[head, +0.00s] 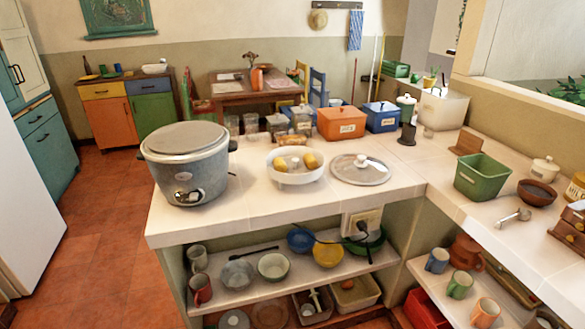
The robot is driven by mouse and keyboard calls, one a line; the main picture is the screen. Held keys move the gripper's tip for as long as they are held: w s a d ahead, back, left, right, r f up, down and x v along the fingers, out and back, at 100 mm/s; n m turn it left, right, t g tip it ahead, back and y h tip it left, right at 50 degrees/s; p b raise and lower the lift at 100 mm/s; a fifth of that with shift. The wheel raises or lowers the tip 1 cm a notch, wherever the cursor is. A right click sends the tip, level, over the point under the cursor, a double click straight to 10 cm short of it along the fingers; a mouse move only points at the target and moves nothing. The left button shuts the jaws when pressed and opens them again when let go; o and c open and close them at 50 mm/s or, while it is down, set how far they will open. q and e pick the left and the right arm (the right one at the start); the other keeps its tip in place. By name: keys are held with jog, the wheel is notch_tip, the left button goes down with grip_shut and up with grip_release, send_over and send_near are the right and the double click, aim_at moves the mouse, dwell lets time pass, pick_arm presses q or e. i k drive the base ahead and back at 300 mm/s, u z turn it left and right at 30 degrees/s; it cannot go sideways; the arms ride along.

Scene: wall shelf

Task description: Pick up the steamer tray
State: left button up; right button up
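The white round steamer tray (296,178) stands on the light counter in the middle of the head view. It holds several yellow and tan pieces of food (311,160). A large grey cooker (187,172) with its top covered stands to the left of the tray, apart from it. A round lid (348,176) with a light knob lies flat on the counter just to the right of the tray. Neither of my grippers shows in this view.
Glass jars, an orange box (341,123) and a blue box (382,117) line the counter's back. A green bin (482,178) stands on the right counter. The counter (270,215) is clear in front of the tray. Bowls and mugs fill the shelf below.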

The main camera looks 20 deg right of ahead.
aim_at(295, 170)
jog(key=k, duration=0.6)
jog(key=u, duration=0.45)
jog(key=i, duration=1.1)
jog(key=z, duration=0.45)
